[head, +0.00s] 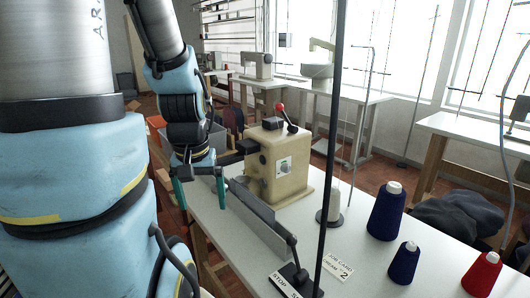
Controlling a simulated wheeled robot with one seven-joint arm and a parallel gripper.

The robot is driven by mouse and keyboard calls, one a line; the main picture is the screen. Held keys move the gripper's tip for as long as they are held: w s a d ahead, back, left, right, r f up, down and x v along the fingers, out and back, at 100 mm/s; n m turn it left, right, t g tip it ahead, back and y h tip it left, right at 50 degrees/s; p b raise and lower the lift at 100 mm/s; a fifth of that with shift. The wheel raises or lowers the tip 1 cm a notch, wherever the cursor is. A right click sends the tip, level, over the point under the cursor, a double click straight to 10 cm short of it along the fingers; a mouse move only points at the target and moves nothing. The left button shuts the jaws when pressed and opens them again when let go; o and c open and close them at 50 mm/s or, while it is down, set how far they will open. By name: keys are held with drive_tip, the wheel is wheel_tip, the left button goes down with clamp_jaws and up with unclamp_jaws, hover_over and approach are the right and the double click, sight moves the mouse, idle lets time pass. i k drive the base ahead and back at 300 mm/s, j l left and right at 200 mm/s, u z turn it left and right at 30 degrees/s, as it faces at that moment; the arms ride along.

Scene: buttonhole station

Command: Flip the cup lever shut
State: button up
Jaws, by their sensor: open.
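A second, black lever (295,258) rises from a black base at the near end of a long grey metal plate (257,226). No label shows which of these is the cup lever. My gripper (199,184) is open, its green fingers apart, left of the housing and at the far end of the plate. I see nothing between the fingers. It is clear of both levers.
A white card (337,267) lies near the front. A thin dark pole (332,130) rises in front of the machine.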

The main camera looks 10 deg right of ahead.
sight(279, 107)
drive_tip(key=z, duration=0.85)
